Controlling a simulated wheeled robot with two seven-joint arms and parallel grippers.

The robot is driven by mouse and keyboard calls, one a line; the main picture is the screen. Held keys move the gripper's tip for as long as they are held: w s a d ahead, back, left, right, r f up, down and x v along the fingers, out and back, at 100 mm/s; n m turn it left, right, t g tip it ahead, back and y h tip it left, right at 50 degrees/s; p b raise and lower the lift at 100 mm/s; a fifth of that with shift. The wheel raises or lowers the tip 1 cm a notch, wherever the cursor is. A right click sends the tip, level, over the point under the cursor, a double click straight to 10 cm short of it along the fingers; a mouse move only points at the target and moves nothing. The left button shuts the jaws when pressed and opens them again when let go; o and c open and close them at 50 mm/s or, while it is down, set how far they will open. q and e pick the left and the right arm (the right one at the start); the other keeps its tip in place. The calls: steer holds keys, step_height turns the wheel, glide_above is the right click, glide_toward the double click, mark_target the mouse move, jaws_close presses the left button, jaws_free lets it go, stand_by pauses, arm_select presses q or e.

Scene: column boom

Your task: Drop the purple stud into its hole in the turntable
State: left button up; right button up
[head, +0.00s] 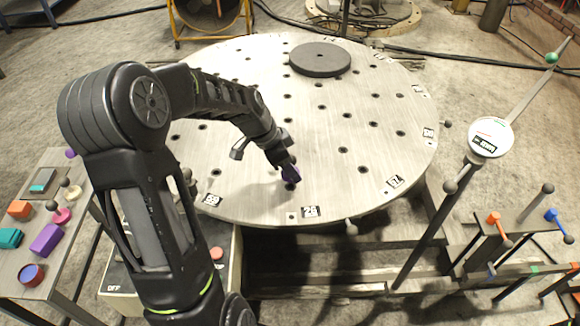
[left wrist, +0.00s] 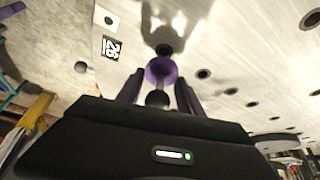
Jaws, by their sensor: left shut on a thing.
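The turntable (head: 245,110) is a large pale round plate with many dark holes and number tags along its rim. My left gripper (head: 282,158) is low over its near part, above the tag marked 26 or similar. It is shut on the purple stud (head: 291,172), which points down at the plate. In the left wrist view the stud (left wrist: 161,70) shows between the two fingers (left wrist: 160,90), with a dark hole (left wrist: 165,49) close to its far end. I cannot tell whether its tip is above the hole or inside it. My right gripper is not in view.
A dark round disc (head: 320,59) lies on the far part of the turntable. A side table (head: 75,200) at left holds several coloured pieces. A round dial on a post (head: 490,137) stands at right, near a rack with coloured knobs (head: 494,218).

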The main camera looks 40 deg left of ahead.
arm_select(q)
steer(key=shift+f, duration=0.2)
steer(key=shift+f+b, duration=2.1)
steer(key=shift+b, duration=0.05)
steer(key=o, duration=1.1)
steer(key=shift+r, duration=0.1)
steer(key=shift+r+p, duration=2.2)
steer(key=shift+r, duration=1.45)
